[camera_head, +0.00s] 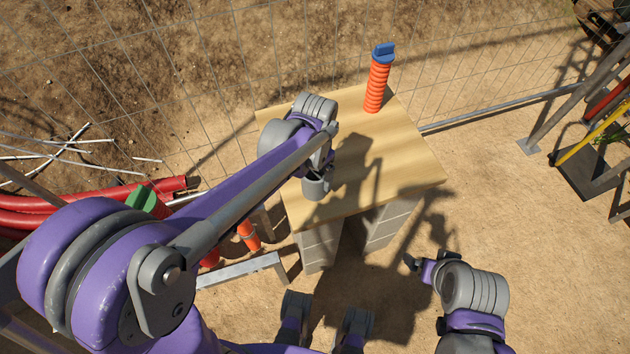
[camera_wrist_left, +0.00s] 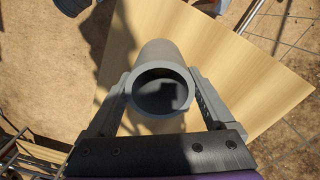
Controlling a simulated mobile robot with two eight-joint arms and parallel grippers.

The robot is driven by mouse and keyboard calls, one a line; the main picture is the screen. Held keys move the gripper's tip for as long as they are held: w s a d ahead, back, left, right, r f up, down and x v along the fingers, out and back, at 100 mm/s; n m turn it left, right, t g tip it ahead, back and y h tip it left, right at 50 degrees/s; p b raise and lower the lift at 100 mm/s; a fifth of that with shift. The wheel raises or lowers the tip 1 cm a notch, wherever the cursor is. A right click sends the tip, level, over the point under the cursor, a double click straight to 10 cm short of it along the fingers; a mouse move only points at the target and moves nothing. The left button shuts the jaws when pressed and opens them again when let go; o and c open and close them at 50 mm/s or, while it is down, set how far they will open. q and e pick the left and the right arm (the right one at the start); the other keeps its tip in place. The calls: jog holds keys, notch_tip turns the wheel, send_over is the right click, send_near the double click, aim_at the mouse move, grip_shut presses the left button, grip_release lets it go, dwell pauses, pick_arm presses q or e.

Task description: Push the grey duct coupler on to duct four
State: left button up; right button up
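The grey duct coupler (camera_wrist_left: 161,60) is a short hollow cylinder, and in the left wrist view I look into its open end. My left gripper (camera_wrist_left: 161,92) has a finger against each side of it. In the head view the coupler (camera_head: 315,187) shows below my left wrist, over the left part of the wooden table top. An orange ribbed duct with a blue cap (camera_head: 378,86) stands upright at the table's back edge. No duct number is readable, so I cannot tell which is duct four. My right gripper (camera_head: 428,264) is low, right of the table front; its finger opening is unclear.
The wooden top (camera_head: 405,150) rests on grey blocks (camera_head: 388,222). A green-capped ribbed duct (camera_head: 147,201) and an orange piece (camera_head: 248,236) are left of it, partly behind my arm. Red pipes (camera_head: 30,211) lie further left. A wire fence runs behind.

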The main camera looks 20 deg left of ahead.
pick_arm(q)
grip_shut()
notch_tip(320, 180, up, 7)
jog(key=p, duration=0.5)
dwell(0.4)
jog(key=shift+o, duration=0.4)
grip_release()
grip_shut()
